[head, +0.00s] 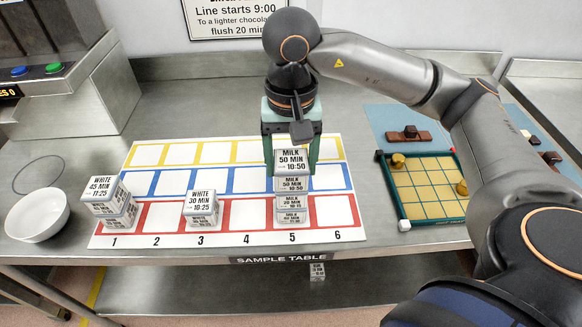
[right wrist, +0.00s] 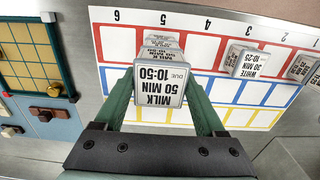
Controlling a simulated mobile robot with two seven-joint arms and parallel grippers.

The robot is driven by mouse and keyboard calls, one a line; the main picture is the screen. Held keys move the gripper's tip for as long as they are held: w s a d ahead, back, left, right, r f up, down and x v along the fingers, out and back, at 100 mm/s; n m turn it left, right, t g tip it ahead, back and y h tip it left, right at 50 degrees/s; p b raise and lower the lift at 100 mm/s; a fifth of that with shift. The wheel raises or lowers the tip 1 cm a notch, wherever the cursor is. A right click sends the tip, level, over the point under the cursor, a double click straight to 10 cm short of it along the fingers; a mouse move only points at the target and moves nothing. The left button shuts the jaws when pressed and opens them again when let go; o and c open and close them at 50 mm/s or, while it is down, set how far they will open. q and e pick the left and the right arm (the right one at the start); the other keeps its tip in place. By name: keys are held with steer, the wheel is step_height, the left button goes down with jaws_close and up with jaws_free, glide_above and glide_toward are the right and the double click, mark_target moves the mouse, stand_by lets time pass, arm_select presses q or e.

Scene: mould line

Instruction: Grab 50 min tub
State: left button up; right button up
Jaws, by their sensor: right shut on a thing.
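The milk 50 min tub (head: 292,161), a white tub with a grey edge and a label reading 10:50, is above column 5 of the numbered mat (head: 245,233). It also shows large in the right wrist view (right wrist: 160,88), its lid facing the camera. My right gripper (head: 291,150) reaches down from above, its green fingers shut on the tub's two sides. Another milk tub (head: 290,204) is under it, in the red row at column 5. I cannot tell if the two touch. My left gripper is not in view.
A white 30 min tub (head: 201,203) stands at column 3, and white 45 min tubs (head: 105,191) are stacked at column 1. A white bowl (head: 37,216) is at the left. A green-framed grid tray (head: 420,215) is at the right. Columns 2, 4 and 6 are clear.

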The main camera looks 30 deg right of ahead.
mark_target(290, 159)
steer(key=shift+c, duration=0.7)
steer(key=shift+r, duration=0.5)
step_height(290, 159, up, 2)
steer(key=shift+r, duration=0.25)
steer(key=s+a+r, duration=0.3)
steer(key=a+r, duration=0.6)
steer(key=a, duration=0.4)
step_height(290, 159, up, 8)
steer(key=p, duration=0.6)
steer(key=shift+a+f+p, duration=0.25)
steer(key=shift+a+p, duration=0.05)
steer(key=shift+a, duration=0.05)
